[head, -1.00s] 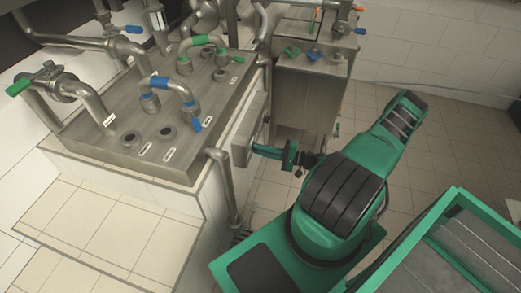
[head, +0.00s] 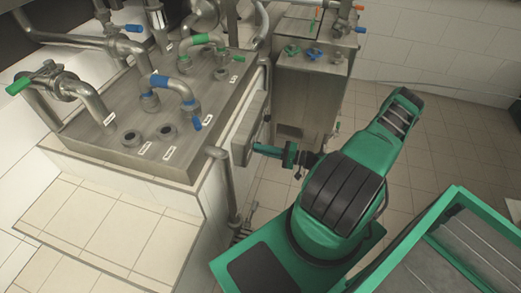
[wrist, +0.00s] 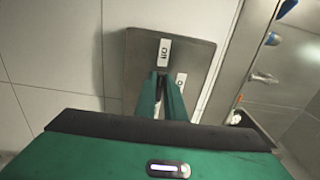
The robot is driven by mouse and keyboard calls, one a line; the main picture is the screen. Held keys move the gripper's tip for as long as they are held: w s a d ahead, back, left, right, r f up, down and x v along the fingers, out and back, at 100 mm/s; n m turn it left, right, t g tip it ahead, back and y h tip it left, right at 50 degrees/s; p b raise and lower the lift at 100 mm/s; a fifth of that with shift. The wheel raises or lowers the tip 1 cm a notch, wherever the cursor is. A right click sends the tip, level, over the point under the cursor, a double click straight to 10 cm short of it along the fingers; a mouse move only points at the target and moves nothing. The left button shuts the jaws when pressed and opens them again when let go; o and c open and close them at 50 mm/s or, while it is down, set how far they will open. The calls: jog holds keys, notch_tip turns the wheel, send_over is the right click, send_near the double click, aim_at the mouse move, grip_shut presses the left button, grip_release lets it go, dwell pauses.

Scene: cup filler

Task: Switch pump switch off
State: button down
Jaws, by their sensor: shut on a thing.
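The grey switch panel (head: 246,126) is mounted on the side wall of the tiled counter, and it fills the middle of the wrist view (wrist: 140,62). It carries a white label (wrist: 164,50) above my fingertips and a second small label (wrist: 181,79) to their right. My gripper (head: 256,148) reaches to the panel's face. In the wrist view my fingers (wrist: 163,80) are nearly together, shut on the pump switch at the panel. The switch itself is hidden by the fingers, so its position cannot be told.
The steel counter top (head: 115,150) with pipes and blue and green handles is to the left. A vertical pipe (head: 228,185) stands near my gripper. A steel cabinet (head: 308,95) stands behind. Tiled floor (head: 420,165) is open to the right.

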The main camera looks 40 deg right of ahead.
jog(key=c, duration=1.8)
grip_release()
jog(key=shift+w+f, duration=0.1)
jog(key=shift+c, duration=0.2)
jog(key=v, duration=1)
jog(key=shift+s+d, duration=0.3)
